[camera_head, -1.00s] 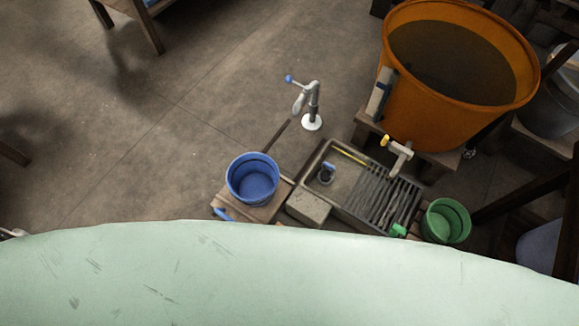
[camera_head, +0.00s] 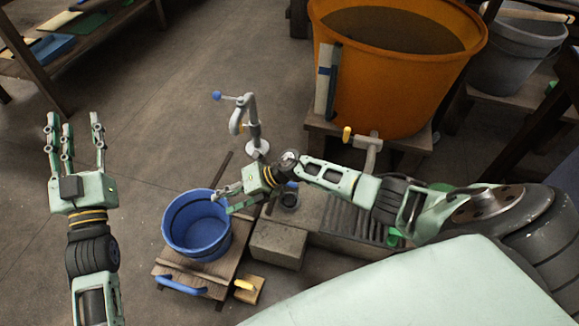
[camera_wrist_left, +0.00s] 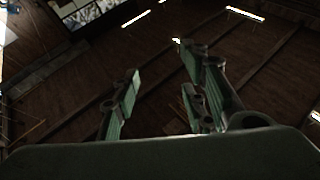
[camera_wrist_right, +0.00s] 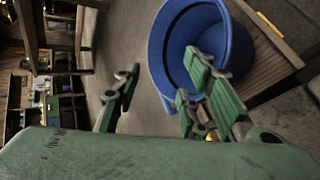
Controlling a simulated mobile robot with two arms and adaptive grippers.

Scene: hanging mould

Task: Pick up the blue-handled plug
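The blue-handled plug (camera_head: 290,200) appears to be the small dark piece with a blue top in the stone sink, just beyond my right forearm. My arm partly covers it. My right gripper (camera_head: 226,196) reaches in from the right, over the rim of the blue bucket (camera_head: 190,238), to the left of the plug. Its fingers are apart and empty; the right wrist view shows them (camera_wrist_right: 160,90) in front of the bucket. My left gripper (camera_head: 74,128) is raised at the left with its fingers spread, far from the sink. The left wrist view shows nothing between its fingers (camera_wrist_left: 160,80).
A blue curved handle (camera_head: 182,286) lies at the bucket's wooden stand. A yellow-handled piece (camera_head: 246,286) is beside it. A standing tap (camera_head: 250,125) and an orange tub (camera_head: 385,90) are behind the sink. A grey block (camera_head: 277,244) stands in front.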

